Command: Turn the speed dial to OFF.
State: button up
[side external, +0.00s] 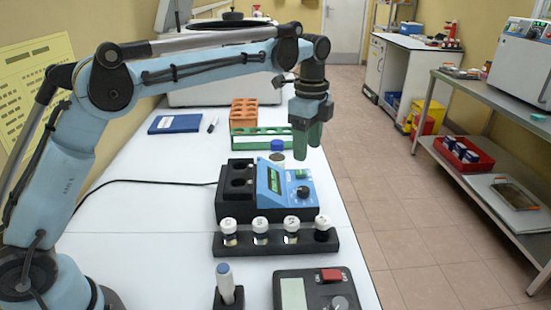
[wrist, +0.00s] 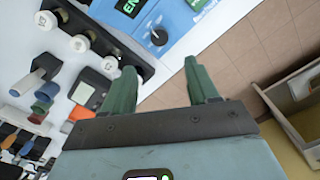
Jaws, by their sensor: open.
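A blue instrument (side external: 285,187) with a lit green display stands on the white bench, with a round black knob (side external: 303,192) on its sloped face. The knob also shows near the top of the wrist view (wrist: 159,37); its setting is too small to read. A second, dark device (side external: 313,290) at the front has a pale screen, a red switch and a dial (side external: 340,303), partly cut off. I cannot tell which is the speed dial. My gripper (side external: 308,151) is open and empty, pointing down above the blue instrument. Its green fingers (wrist: 160,76) are apart from the knob.
A black rack (side external: 262,243) of several white-capped vials stands in front of the blue instrument. A holder (side external: 227,296) with a blue-tipped tool is nearer the front. Orange and green racks (side external: 262,138) stand behind. The bench's right edge is close to the instrument.

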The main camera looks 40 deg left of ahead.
aim_at(304, 189)
notch_tip(304, 189, down, 12)
jog(key=shift+r, duration=0.2)
dwell(0.4)
jog(key=c, duration=1)
jog(key=shift+c, duration=0.2)
